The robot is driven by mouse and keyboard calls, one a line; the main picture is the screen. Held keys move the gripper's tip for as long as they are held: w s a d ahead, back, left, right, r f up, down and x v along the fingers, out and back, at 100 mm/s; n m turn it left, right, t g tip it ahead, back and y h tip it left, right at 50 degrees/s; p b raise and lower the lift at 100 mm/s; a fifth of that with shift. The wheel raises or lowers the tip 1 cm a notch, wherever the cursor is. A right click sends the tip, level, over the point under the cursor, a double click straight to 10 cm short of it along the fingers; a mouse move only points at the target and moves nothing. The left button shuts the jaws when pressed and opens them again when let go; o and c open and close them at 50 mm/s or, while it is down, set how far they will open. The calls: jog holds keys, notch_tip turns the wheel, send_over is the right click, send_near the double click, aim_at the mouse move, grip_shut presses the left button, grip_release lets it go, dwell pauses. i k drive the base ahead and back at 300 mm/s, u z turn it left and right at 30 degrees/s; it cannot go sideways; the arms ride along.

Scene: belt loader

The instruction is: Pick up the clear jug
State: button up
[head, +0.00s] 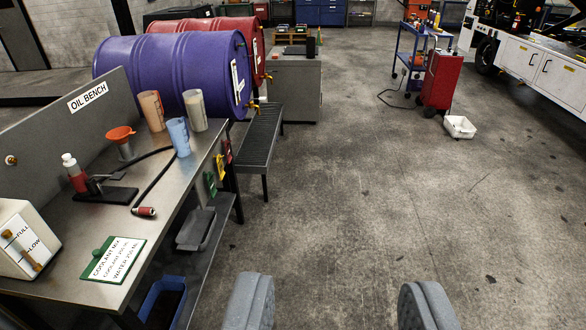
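The clear jug (195,112) looks like the pale, greyish see-through one standing upright on the oil bench (200,150), near its far end. A blue jug (179,138) stands just in front of it and an amber jug (151,110) stands to its left. My gripper (337,290) is at the bottom of the view, with its two grey fingers wide apart and nothing between them. It is over the floor, to the right of the bench and well short of the jugs.
An orange funnel (121,134), a red bottle (74,172), a black hose (153,178) and a coolant sign (113,260) are on the bench. Purple (170,72) and red (255,40) drums lie behind it.

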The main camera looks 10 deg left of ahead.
aim_at(193, 100)
jog(key=u, duration=0.1)
jog(key=i, duration=1.25)
jog(key=u, duration=0.35)
jog(key=i, duration=1.3)
jog(key=u, duration=0.5)
jog(key=i, duration=0.75)
jog(key=u, duration=0.2)
